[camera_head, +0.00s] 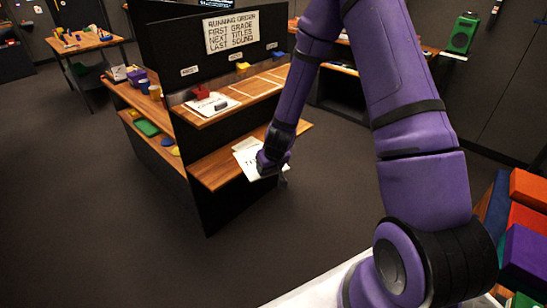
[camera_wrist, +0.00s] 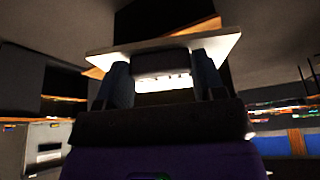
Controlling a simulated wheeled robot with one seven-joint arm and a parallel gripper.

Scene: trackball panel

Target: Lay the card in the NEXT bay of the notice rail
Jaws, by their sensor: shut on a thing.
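My gripper (camera_head: 270,165) is shut on a white card (camera_head: 246,157) with dark print, in front of the lower wooden shelf. In the wrist view the card (camera_wrist: 205,46) spans both fingers, and my gripper (camera_wrist: 165,75) pinches it between them. The notice rail (camera_head: 240,95) is the upper wooden ledge with white-outlined bays, above and behind my gripper. Small labels on the dark back panel stand above it; the middle one (camera_head: 238,55) seems to read NEXT, over the middle bay (camera_head: 243,88).
A running-order sign (camera_head: 231,33) hangs on the back panel. Red (camera_head: 200,92), yellow (camera_head: 243,66) and blue (camera_head: 272,54) pieces sit along the panel. The lower shelf (camera_head: 215,170) juts out below the rail. Coloured blocks (camera_head: 525,230) lie at the far right. Floor ahead is clear.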

